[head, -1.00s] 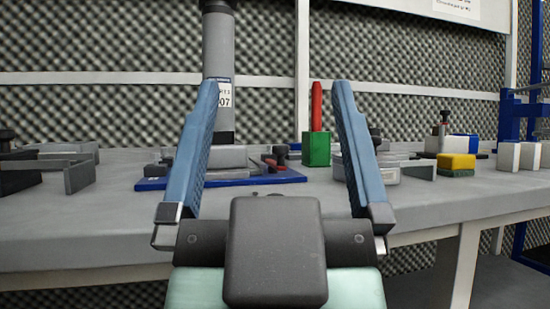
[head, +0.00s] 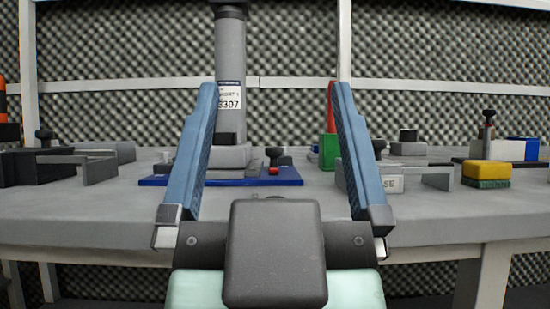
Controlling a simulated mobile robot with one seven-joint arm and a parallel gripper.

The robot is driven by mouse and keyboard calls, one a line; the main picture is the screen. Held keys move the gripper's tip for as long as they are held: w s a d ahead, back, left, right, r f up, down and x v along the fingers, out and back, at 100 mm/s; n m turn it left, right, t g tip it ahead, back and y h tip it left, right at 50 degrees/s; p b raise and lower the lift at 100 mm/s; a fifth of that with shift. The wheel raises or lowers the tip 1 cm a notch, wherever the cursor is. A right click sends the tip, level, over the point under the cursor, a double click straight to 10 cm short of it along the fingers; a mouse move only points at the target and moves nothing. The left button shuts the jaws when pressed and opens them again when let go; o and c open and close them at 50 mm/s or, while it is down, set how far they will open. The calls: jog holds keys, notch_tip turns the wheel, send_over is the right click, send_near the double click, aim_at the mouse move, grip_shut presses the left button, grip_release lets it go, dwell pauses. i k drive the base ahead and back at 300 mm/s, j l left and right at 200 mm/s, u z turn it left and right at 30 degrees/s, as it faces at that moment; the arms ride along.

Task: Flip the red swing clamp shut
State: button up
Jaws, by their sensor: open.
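A tall red bar (head: 331,100) stands upright on a green block (head: 328,150) on the workbench; it looks like the raised arm of the red swing clamp. My right finger hides part of both. A small red part (head: 273,171) also sits under a black knob on the blue base plate (head: 285,178). My gripper (head: 275,90) is open and empty, with its two blue fingers spread wide in front of the bench. The clamp shows just at the inner edge of the right finger, farther away, and nothing touches it.
A thick grey column (head: 231,75) rises behind the blue plate. Grey brackets (head: 97,165) lie at the left, and a grey labelled part (head: 390,184) is right of my gripper. A yellow block (head: 486,170) sits farther right. The bench (head: 120,215) front is clear.

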aim_at(274, 157)
jog(key=j+z, duration=0.5)
jog(key=j, duration=0.25)
jog(key=j+z, duration=0.45)
jog(key=j, duration=0.35)
jog(key=k, duration=0.05)
